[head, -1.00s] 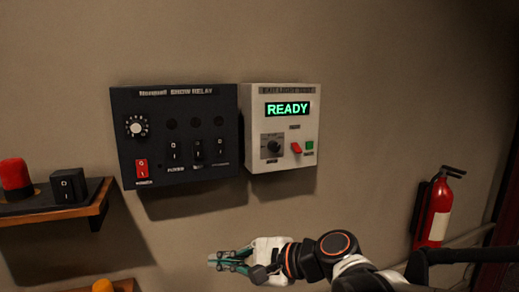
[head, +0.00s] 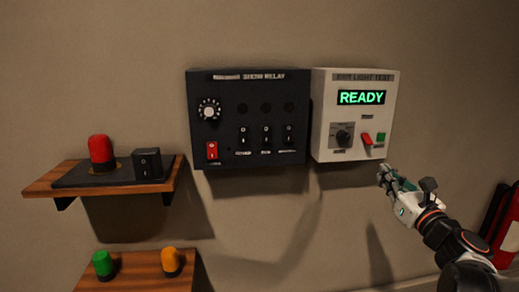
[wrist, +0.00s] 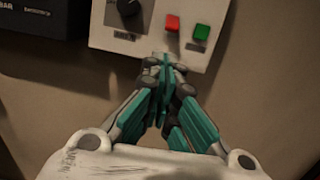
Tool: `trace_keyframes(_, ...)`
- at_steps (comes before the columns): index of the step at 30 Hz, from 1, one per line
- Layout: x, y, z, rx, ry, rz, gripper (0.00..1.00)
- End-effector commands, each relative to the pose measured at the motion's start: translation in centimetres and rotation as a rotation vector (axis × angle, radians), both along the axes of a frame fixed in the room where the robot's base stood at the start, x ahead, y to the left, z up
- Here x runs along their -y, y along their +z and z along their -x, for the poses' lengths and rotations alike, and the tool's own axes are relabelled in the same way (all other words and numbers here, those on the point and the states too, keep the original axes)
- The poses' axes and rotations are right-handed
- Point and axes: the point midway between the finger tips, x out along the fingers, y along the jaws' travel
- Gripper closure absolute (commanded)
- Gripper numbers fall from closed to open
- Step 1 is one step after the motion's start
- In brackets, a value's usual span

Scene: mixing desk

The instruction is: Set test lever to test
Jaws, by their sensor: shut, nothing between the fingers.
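The white test box (head: 320,130) hangs on the wall with a green READY display (head: 361,97). A red lever (head: 366,139) sits on its lower face, tilted up to the left, between a dark knob (head: 343,137) and a green button (head: 381,139). In the wrist view the red lever (wrist: 172,23) is just above the fingertips, with the green button (wrist: 201,32) to its right. My gripper (head: 385,172) is shut and empty, just below the box's lower edge. It also shows in the wrist view (wrist: 164,62), apart from the lever. The lever's small labels are unreadable.
A dark relay panel (head: 225,130) with switches is left of the box. A wooden shelf (head: 155,187) holds a red lamp (head: 101,150) and a black switch (head: 147,163). A fire extinguisher (head: 508,235) is at right.

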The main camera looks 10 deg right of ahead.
Motion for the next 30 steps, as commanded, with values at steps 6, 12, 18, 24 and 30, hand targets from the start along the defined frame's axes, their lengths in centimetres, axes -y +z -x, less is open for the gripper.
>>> trace_keyframes(6, 1.1, -0.1, 0.3, 0.001, -0.024, -0.015, 1.0)
trace_keyframes(12, 1.0, -0.1, 0.2, 0.002, -0.023, -0.014, 1.0)
trace_keyframes(18, 0.9, 0.2, -1.2, 0.001, -0.021, -0.014, 1.0)
trace_keyframes(24, 0.7, 0.8, -4.6, 0.002, -0.019, -0.013, 1.0)
trace_keyframes(30, 0.6, 1.3, -7.7, 0.002, -0.019, -0.013, 1.0)
